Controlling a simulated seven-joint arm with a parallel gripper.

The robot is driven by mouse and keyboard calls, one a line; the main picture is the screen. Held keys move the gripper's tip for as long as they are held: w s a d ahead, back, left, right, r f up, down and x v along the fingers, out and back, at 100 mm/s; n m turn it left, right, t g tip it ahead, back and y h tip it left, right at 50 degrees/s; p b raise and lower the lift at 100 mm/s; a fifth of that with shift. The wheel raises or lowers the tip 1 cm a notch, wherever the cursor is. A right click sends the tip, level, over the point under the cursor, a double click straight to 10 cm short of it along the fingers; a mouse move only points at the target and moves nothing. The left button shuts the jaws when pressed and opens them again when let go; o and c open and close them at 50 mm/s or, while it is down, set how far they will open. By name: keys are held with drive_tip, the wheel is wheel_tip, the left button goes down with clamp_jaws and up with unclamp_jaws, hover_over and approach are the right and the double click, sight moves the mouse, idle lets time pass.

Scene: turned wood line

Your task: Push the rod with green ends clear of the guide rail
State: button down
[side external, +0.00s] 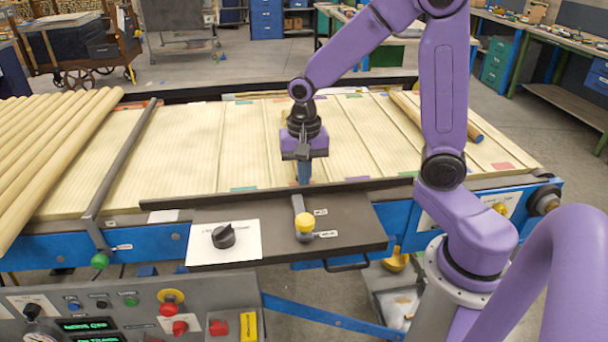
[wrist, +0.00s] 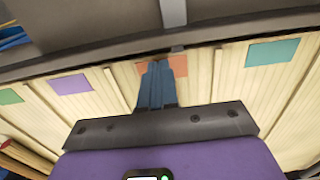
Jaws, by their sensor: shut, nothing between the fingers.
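My gripper (side external: 304,174) is shut and empty, its blue fingers pointing down at the slatted bed near the front guide rail (side external: 380,185). In the wrist view the fingers (wrist: 157,80) are together over the slats, near an orange patch (wrist: 164,66), and the dark guide rail (wrist: 100,55) runs across beyond them. I cannot make out a rod with green ends in either view.
Several wooden rods (side external: 55,145) lie side by side at the left. A dark crossbar (side external: 125,155) with a green knob (side external: 100,260) separates them from the slatted bed (side external: 195,150). A control shelf (side external: 345,228) with a yellow-knobbed lever (side external: 304,221) stands in front. The bed's left middle is clear.

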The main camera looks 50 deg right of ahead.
drive_tip(key=w+d, duration=0.8)
idle(0.4)
